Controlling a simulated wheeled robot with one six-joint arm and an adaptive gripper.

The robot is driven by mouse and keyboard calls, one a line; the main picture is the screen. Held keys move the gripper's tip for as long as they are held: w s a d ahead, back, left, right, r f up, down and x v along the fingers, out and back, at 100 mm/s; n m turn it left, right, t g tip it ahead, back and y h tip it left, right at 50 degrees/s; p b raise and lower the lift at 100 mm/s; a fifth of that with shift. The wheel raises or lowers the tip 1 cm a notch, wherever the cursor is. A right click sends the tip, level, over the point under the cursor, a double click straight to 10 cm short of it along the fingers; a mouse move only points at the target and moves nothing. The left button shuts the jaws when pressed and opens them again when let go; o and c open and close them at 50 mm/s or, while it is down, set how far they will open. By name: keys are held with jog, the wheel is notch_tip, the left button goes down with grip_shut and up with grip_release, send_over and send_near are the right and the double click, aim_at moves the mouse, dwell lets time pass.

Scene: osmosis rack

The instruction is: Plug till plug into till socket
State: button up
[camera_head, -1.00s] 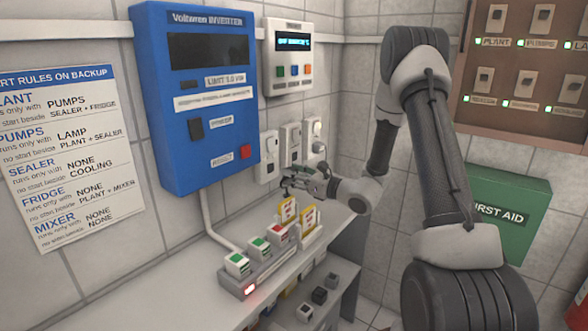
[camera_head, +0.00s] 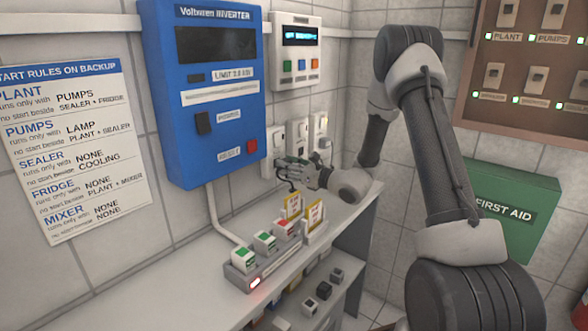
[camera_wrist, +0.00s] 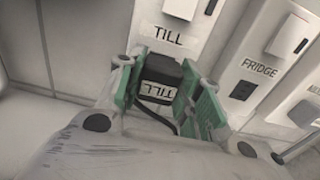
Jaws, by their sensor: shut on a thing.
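The till plug (camera_wrist: 158,82) is a black block with a white TILL label, and a dark cable runs from it. My gripper (camera_wrist: 157,88) is shut on it, with a green-lined finger on each side. The till socket (camera_wrist: 172,35) is the white wall unit marked TILL, directly beyond the plug in the wrist view. Its lower part is hidden behind the plug, so I cannot tell whether the plug touches it or sits in it. In the head view my gripper (camera_head: 300,165) is at the leftmost wall socket (camera_head: 276,143), above the shelf.
The fridge socket (camera_wrist: 261,68) stands just right of the till socket. A power strip (camera_head: 248,284) with several plugs and yellow tags lies on the shelf (camera_head: 214,297) below. The blue inverter (camera_head: 210,100) hangs left of the sockets. A green first aid box (camera_head: 500,208) is at right.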

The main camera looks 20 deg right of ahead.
jog(key=shift+w+a, duration=0.25)
jog(key=shift+w, duration=0.1)
jog(key=shift+w+a, duration=0.35)
jog(key=shift+w, duration=0.1)
dwell(1.8)
jog(key=o, duration=1)
jog(key=shift+s+d, duration=0.1)
jog(key=v, duration=1.1)
jog(key=shift+s+d, duration=0.25)
jog(key=shift+s, duration=0.05)
